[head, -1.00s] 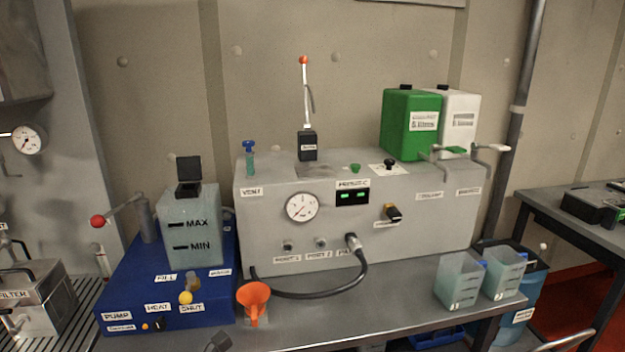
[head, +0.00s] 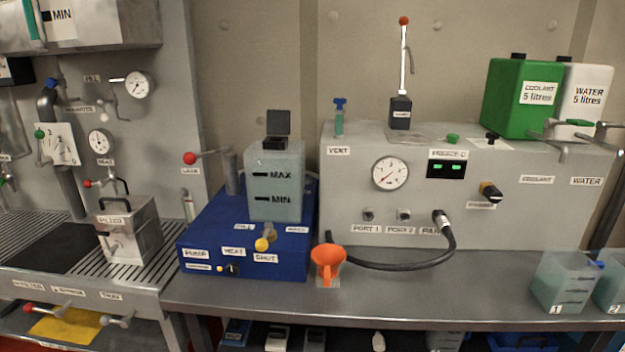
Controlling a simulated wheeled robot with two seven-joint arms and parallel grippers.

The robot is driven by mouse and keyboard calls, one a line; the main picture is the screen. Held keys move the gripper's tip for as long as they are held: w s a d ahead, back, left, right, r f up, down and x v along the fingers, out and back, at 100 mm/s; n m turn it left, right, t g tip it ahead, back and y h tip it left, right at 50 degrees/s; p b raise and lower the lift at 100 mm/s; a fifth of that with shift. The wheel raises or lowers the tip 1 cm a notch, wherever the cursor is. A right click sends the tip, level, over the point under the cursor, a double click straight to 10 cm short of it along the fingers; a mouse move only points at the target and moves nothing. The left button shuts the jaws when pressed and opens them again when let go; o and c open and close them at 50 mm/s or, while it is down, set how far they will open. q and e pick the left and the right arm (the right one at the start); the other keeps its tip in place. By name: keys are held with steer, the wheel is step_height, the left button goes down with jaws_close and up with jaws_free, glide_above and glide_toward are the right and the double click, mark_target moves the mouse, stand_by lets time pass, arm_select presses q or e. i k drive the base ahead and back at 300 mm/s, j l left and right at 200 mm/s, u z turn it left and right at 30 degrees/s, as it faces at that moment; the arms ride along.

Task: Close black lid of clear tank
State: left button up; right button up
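The clear tank (head: 275,190) with MAX and MIN marks stands on the blue pump unit (head: 245,262), left of the middle of the head view. Its black lid (head: 279,122) stands upright, swung open above the dark filler neck (head: 274,143) on the tank's top. The tank looks filled with pale liquid, but its level is hard to tell. Neither of my grippers shows in the head view.
A grey machine with a gauge (head: 390,174) stands right of the tank. An orange funnel (head: 327,262) sits at the bench front. Clear jugs (head: 562,283) stand at the far right.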

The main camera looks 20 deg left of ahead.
mark_target(279, 122)
steer(key=j+z, duration=0.3)
steer(key=j, duration=0.25)
steer(key=k+j+z, duration=0.25)
steer(key=j, duration=0.3)
steer(key=j+z, duration=0.3)
steer(key=j, duration=0.25)
steer(key=k+j+z, duration=0.3)
steer(key=j, duration=0.2)
steer(key=k+j+z, duration=0.25)
steer(key=j, duration=0.2)
steer(key=k+j+z, duration=0.55)
steer(key=j, duration=0.2)
